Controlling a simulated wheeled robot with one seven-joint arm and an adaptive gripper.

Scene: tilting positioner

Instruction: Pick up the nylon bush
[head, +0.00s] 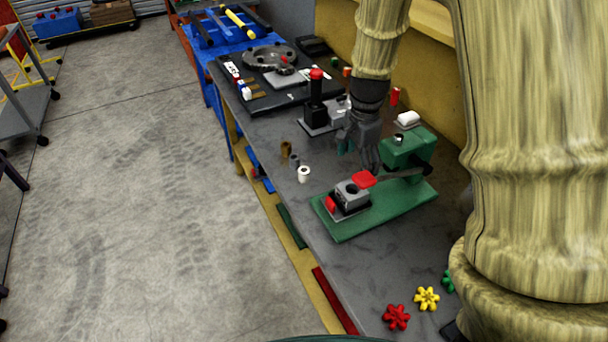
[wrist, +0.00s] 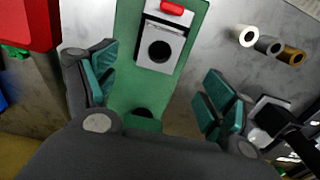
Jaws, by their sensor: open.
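The nylon bush, seemingly the white hollow cylinder (head: 304,174), stands upright on the grey workbench, left of the green fixture. It also shows in the wrist view (wrist: 247,37) at the upper right, its dark bore visible. A grey bush (head: 294,160) and a brown bush (head: 286,149) stand beside it in a row. My gripper (head: 359,150) is over the bench behind the green fixture, to the right of and apart from the bushes. In the wrist view, my gripper (wrist: 160,92) has its teal-padded fingers spread wide with nothing between them. The bush is outside the fingers.
The green fixture (head: 400,208) carries a grey block with a round hole (head: 351,192) and a red pad (head: 364,179). A red-knobbed black device (head: 316,100) stands behind the bushes. Red (head: 396,317) and yellow (head: 426,298) star knobs lie at the front.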

